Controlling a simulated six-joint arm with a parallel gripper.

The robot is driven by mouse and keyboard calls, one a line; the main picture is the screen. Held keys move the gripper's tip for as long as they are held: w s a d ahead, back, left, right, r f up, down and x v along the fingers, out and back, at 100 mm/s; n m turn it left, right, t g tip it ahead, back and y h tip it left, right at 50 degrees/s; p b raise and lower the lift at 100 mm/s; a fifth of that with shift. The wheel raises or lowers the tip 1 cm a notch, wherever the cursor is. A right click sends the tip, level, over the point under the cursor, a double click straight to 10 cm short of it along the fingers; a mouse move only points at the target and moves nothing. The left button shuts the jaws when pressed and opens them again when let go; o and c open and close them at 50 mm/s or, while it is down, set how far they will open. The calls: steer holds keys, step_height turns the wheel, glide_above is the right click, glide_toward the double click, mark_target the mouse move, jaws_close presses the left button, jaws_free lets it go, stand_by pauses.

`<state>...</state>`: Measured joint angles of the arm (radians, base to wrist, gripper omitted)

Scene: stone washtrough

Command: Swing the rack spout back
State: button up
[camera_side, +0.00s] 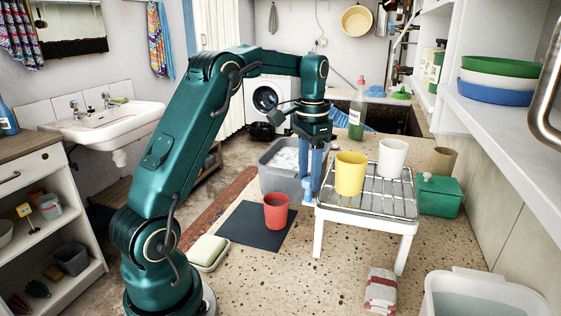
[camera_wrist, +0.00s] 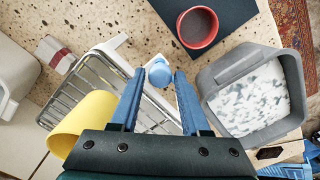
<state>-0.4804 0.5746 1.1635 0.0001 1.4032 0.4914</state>
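The wire drying rack (camera_side: 375,198) stands on white legs on the speckled stone top. A light blue, round-ended piece, which looks like the rack spout (camera_wrist: 158,72), is at the rack's edge; it also shows low beside the rack in the side view (camera_side: 308,199). My gripper (camera_side: 310,188) points down at the rack's left edge. In the wrist view my gripper (camera_wrist: 159,76) has its two blue fingers apart, with the spout's round end between or just beyond the tips. Gaps show on both sides, and I cannot tell whether either finger touches it.
A yellow cup (camera_side: 350,173) and white cup (camera_side: 393,158) stand on the rack. A grey basin of suds (camera_side: 283,182) is behind my gripper. A red cup (camera_side: 276,212) stands on a dark mat (camera_side: 245,222).

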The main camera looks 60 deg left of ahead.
stand_by(0.3)
steer(key=shift+r, duration=2.55)
steer(key=shift+d, duration=0.1)
steer(key=s+d+r+m+t, duration=0.25)
steer(key=s+d+r, duration=0.45)
steer(key=d, duration=0.4)
steer(key=s+d+f+n+t, duration=0.2)
steer(key=s+d+f+t, duration=0.1)
steer(key=s+f, duration=0.6)
steer(key=shift+d+f+n, duration=0.2)
steer(key=shift+d+n, duration=0.15)
steer(key=shift+d, duration=0.55)
